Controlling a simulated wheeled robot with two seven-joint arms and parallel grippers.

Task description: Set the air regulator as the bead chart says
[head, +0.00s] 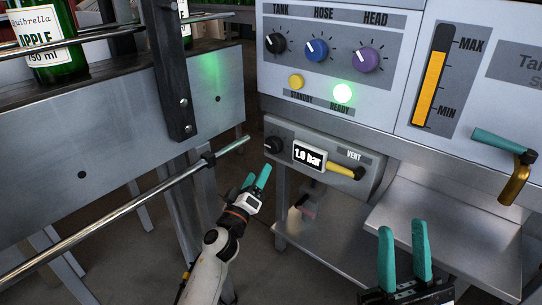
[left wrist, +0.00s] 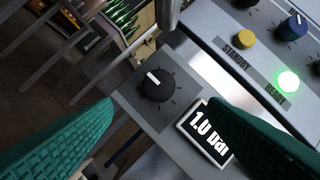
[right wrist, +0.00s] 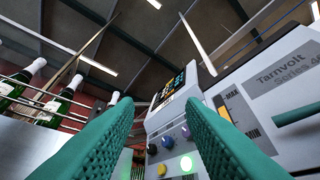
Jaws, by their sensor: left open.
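The air regulator is a grey box (head: 325,186) under the machine's main panel. It has a black knob (head: 273,145), a display (head: 309,155) reading 1.0 bar and a yellow VENT lever (head: 346,172). In the left wrist view the knob (left wrist: 155,87) shows close, its white mark towards the upper left, beside the display (left wrist: 205,132). My left gripper (head: 256,181) is open and empty, below and short of the knob. My right gripper (head: 403,242) is open and empty at the lower right. A dark screen with coloured marks (right wrist: 172,88) is too small to read.
The panel above carries TANK, HOSE and HEAD knobs (head: 316,49), a yellow STANDBY button (head: 296,81) and a lit green READY lamp (head: 342,93). A metal rail (head: 130,215) runs left of my left gripper. A teal-handled lever (head: 503,141) is at right.

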